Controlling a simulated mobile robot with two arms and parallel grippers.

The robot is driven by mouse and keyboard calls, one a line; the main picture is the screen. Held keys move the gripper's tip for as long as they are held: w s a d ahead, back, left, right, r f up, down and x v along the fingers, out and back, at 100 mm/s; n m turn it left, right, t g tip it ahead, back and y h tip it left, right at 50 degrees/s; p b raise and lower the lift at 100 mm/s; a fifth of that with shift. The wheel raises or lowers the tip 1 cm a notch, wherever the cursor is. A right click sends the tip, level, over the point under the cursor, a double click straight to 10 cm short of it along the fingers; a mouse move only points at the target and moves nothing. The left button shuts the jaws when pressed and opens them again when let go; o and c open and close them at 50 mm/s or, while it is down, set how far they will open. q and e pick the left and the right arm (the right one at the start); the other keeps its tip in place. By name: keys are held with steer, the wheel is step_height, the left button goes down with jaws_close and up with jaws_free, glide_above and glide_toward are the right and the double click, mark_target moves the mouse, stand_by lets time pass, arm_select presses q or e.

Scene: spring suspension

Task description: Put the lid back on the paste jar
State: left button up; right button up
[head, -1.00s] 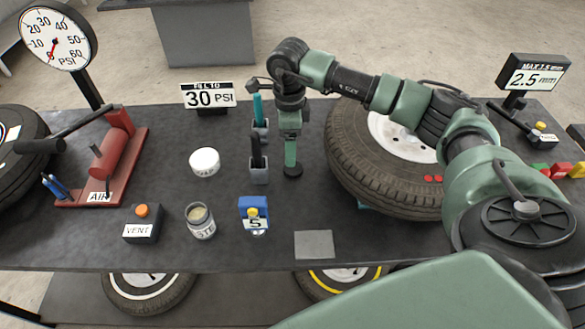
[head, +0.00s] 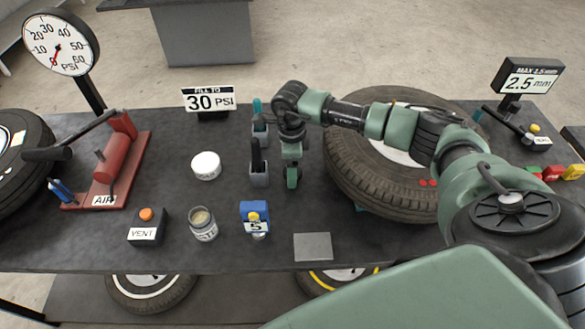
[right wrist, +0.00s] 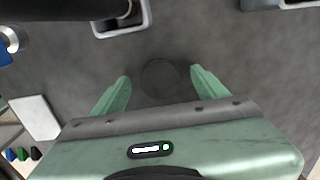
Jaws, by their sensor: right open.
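The paste jar (head: 203,230) stands upright and open near the front of the bench, with pale paste showing at its mouth. A round white lid (head: 206,165) lies on the bench behind it, apart from the jar. My right gripper (head: 292,178) is to the right of both, beside the tool holders. In the right wrist view its two green fingers (right wrist: 160,88) are spread, with nothing held between them. A dark round patch shows on the bench between them. My left gripper is not in view.
Holders with a black-handled tool (head: 258,160) and a teal tool (head: 257,108) stand left of my right gripper. A blue gauge block (head: 254,212), a VENT box (head: 147,228) and a grey plate (head: 313,247) sit near the front. A tyre (head: 370,172) lies right.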

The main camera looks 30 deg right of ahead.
stand_by(0.3)
steer(key=c, duration=1.4)
steer(key=shift+r, duration=0.1)
step_height(320, 180, up, 20)
steer(key=b, duration=0.4)
